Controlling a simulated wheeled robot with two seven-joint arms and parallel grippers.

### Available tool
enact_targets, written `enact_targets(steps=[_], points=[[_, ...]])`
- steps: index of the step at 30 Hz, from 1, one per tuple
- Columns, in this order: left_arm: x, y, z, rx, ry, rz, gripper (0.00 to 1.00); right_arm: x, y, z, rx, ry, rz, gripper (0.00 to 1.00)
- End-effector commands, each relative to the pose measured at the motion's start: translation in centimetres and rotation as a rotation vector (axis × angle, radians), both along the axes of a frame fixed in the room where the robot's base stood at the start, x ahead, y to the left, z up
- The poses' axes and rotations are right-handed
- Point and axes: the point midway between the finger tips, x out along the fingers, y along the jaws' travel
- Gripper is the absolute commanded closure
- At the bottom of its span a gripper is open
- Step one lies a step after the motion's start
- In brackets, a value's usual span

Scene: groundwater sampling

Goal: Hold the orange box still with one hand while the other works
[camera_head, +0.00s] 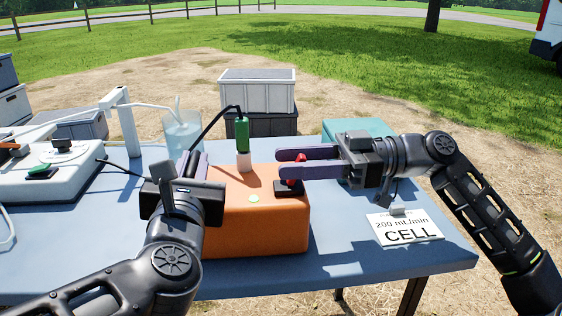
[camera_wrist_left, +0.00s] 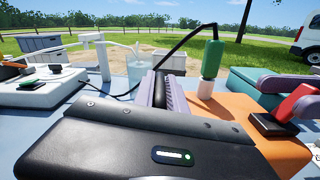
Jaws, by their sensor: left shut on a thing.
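The orange box (camera_head: 262,225) stands on the blue table, with a green-capped probe (camera_head: 242,135) upright in a white socket and a red lever (camera_head: 291,183) on a black base on its top.
A white device (camera_head: 60,185) sits on the table's left, with a beaker of water (camera_head: 183,135) behind. A teal case (camera_head: 350,128) is behind my right gripper. A "CELL" card (camera_head: 405,227) lies at the right. Grey crates (camera_head: 257,92) stand beyond the table.

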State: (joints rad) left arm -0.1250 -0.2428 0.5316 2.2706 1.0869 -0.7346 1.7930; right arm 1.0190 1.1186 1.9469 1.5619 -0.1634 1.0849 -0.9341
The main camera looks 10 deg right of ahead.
Motion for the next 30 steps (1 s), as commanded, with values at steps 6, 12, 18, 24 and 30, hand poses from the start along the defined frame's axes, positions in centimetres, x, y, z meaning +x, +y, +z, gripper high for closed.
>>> enact_targets(steps=[6, 12, 18, 24, 30], points=[[0.0, 0.0, -0.1, 0.002, 0.002, -0.002, 1.00, 0.0, 2.1, 0.0, 0.000, 0.000, 0.000, 0.60], [0.0, 0.0, -0.1, 0.002, 0.002, -0.002, 1.00, 0.0, 2.3, 0.0, 0.000, 0.000, -0.001, 0.60], [0.0, 0.0, -0.1, 0.002, 0.002, -0.002, 1.00, 0.0, 2.3, 0.0, 0.000, 0.000, -0.001, 0.68], [0.0, 0.0, -0.1, 0.002, 0.002, -0.001, 1.00, 0.0, 2.3, 0.0, 0.000, 0.000, -0.001, 0.85], [0.0, 0.0, -0.2, 0.002, 0.002, -0.002, 1.00, 0.1, 2.2, 0.0, 0.000, 0.000, -0.002, 1.00]])
